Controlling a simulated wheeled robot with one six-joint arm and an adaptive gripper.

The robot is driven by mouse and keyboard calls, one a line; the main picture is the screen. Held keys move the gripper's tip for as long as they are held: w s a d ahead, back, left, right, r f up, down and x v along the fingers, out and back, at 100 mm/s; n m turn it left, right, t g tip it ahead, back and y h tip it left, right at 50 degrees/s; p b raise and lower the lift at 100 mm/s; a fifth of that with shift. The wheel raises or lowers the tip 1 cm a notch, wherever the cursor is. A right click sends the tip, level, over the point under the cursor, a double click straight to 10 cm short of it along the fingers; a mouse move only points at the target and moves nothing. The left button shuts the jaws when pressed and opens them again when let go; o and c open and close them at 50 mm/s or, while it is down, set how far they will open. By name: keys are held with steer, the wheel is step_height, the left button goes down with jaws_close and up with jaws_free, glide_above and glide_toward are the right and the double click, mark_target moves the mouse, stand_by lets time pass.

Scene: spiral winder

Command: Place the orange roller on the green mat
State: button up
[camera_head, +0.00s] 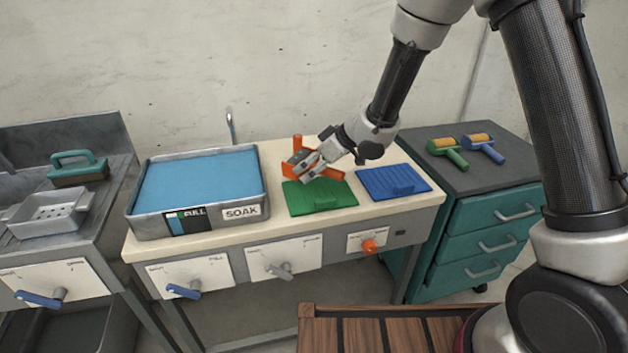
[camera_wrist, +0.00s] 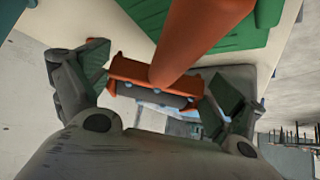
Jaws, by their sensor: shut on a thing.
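The orange roller (camera_wrist: 150,70) is between the two fingers of my gripper (camera_wrist: 156,92) in the wrist view. My gripper is shut on it, and its thick orange handle (camera_wrist: 203,35) runs up past the camera. In the head view my gripper (camera_head: 310,168) is over the back left part of the green mat (camera_head: 322,199). An upright orange part (camera_head: 297,143) and other orange parts show around it, partly hidden by the fingers. I cannot tell whether the roller touches the mat. The mat also shows in the wrist view (camera_wrist: 240,28).
A blue mat (camera_head: 394,182) lies right of the green one. The soak tray (camera_head: 243,212) with blue content stands on the left. A green roller (camera_head: 455,157) and a blue roller (camera_head: 493,154) lie on the teal drawer cabinet (camera_head: 495,222). Knobs line the counter's front.

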mark_target(313, 188)
steer(key=shift+f, duration=2.35)
steer(key=shift+f, duration=0.15)
steer(key=o, duration=0.8)
steer(key=v, duration=1.2)
steer(key=shift+d, duration=0.15)
